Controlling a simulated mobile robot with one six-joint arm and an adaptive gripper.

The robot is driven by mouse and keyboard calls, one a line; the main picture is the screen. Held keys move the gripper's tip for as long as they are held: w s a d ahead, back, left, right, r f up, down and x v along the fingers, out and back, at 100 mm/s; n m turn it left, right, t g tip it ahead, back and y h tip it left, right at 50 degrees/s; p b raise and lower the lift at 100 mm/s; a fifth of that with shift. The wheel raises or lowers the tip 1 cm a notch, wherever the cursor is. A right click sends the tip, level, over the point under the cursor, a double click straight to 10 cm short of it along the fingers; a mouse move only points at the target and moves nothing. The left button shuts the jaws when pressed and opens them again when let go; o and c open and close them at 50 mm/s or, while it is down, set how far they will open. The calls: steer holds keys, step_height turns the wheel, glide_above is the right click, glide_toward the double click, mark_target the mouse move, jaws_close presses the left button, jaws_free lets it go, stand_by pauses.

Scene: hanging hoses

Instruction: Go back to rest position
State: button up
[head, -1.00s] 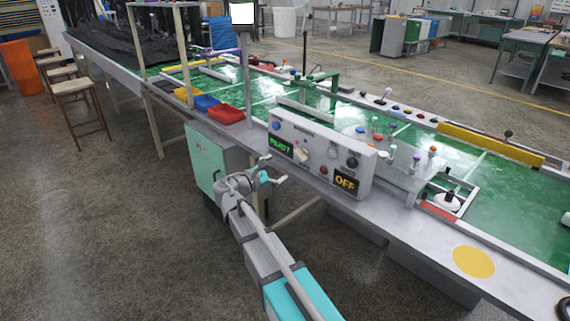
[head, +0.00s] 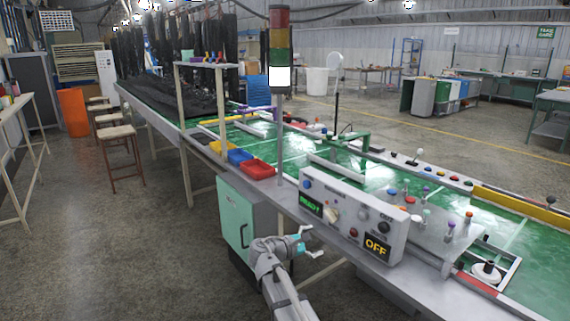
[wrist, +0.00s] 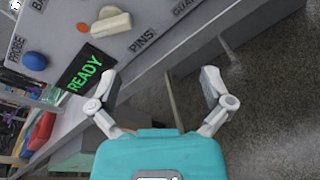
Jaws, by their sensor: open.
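My gripper (head: 313,243) is in front of the workbench's near edge, just below the left end of a grey control panel. Its two fingers are spread, and nothing is between them. In the wrist view the open gripper (wrist: 160,82) shows the panel above its left finger and the dark floor beyond its right one. The control panel (head: 342,227) carries a green READY display (head: 311,205), a yellow OFF display (head: 377,247) and several knobs. I see no contact between the fingers and the panel.
A pale green cabinet (head: 236,222) stands under the bench, left of my gripper. The long green-topped bench (head: 302,170) holds red, blue and yellow bins. Stools (head: 118,135) stand at the left. The floor (head: 90,240) at the lower left is open.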

steer(key=s+d+f+m+g+y, duration=0.7)
steer(key=s+d+f+m+y, duration=0.15)
steer(key=s+f+m, duration=0.45)
steer(key=s+a+f+m+g+y, duration=0.1)
steer(key=s+f+m+g+y, duration=0.15)
steer(key=s+m+y, duration=0.4)
step_height(320, 180, up, 27)
steer(key=s+n+h+p, duration=0.1)
steer(key=n+p, duration=0.1)
steer(key=p, duration=2.5)
steer(key=shift+a+r+t+p, duration=0.2)
steer(key=shift+t+p, duration=0.1)
steer(key=shift+t, duration=0.15)
